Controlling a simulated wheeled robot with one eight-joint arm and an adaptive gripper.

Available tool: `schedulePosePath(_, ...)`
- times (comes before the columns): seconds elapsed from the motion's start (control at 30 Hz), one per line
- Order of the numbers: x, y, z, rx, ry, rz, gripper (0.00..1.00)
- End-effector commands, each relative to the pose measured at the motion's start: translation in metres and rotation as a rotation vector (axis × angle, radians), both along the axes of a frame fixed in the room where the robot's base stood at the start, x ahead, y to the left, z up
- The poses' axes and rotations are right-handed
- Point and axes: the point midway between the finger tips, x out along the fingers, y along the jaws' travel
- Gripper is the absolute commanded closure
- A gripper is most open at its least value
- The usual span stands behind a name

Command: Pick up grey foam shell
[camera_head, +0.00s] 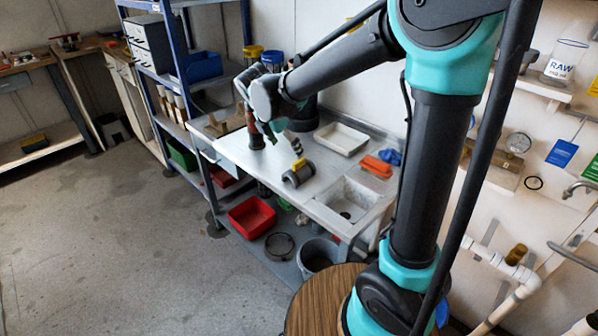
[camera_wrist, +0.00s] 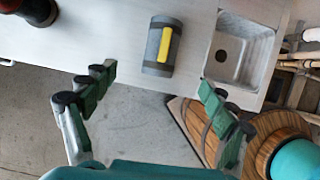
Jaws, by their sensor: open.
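The grey foam shell (camera_head: 297,178) lies on the grey bench top, left of the sink. It is a short rounded grey piece with a yellow strip, and it also shows in the wrist view (camera_wrist: 153,51) at upper centre. My gripper (camera_head: 281,136) is above the bench, further back than the shell. In the wrist view my gripper (camera_wrist: 156,80) has its green fingers spread wide with nothing between them. The shell appears beyond the fingertips, apart from them. The shell's underside is hidden.
A sink (camera_head: 345,200) is at the bench's right end. A dark red-and-black object (camera_head: 255,137) stands near my gripper. A white tray (camera_head: 341,138), orange cloths (camera_head: 377,166) and a blue item (camera_head: 390,157) lie towards the back. A red bin (camera_head: 251,216) sits below.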

Motion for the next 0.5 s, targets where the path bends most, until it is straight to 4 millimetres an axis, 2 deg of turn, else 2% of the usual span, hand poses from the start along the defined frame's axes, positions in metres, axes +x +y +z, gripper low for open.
schedulePosePath(0.1,0.008,-0.007,-0.023,0.0,0.0,-0.004,0.15)
schedulePosePath(0.3,0.017,-0.017,-0.056,0.0,0.0,-0.004,0.15)
schedulePosePath(0.5,0.021,-0.021,-0.07,0.001,-0.001,-0.003,0.15)
